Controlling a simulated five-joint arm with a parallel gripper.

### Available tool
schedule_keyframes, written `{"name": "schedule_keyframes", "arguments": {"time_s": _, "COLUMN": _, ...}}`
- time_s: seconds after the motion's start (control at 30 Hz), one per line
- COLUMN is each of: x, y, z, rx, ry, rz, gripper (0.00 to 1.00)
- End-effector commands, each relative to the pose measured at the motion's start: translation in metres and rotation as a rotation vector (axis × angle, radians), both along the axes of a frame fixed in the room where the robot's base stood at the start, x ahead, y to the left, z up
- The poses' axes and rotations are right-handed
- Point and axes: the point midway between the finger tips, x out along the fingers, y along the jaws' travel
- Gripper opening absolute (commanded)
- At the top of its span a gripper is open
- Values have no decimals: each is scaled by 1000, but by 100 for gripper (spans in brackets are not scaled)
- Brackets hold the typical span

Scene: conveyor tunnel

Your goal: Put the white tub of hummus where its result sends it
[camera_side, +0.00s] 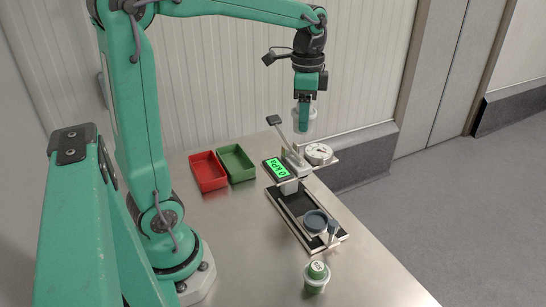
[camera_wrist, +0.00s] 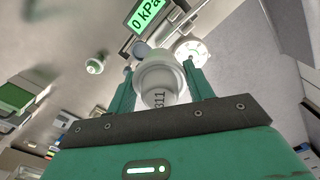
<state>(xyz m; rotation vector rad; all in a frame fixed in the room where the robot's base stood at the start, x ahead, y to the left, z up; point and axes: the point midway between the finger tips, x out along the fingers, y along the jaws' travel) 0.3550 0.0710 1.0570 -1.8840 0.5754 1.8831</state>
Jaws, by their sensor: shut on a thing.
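The white tub (camera_wrist: 165,73) is between the two fingers of my gripper (camera_wrist: 158,68) in the wrist view, with "311" printed on it. In the side view, my gripper (camera_side: 304,108) holds the tub (camera_side: 312,116) in the air, above and behind the test device, clear of the table. One finger hides part of the tub.
A red tray (camera_side: 208,171) and a green tray (camera_side: 237,163) stand side by side left of the device; both look empty. A round white dial (camera_side: 318,153) sits at its back right.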

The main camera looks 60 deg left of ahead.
Motion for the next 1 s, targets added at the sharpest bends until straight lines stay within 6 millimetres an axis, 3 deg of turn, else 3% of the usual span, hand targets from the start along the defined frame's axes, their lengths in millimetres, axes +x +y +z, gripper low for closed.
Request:
{"name": "schedule_keyframes", "arguments": {"time_s": 0.47, "x": -16, "y": 118, "z": -1, "rx": 0, "ry": 0, "rz": 388, "gripper": 11}}
{"name": "schedule_keyframes", "arguments": {"time_s": 0.8, "x": -50, "y": 197, "z": -3, "rx": 0, "ry": 0, "rz": 653, "gripper": 11}}
{"name": "schedule_keyframes", "arguments": {"time_s": 1.0, "x": -70, "y": 229, "z": -3, "rx": 0, "ry": 0, "rz": 766, "gripper": 11}}
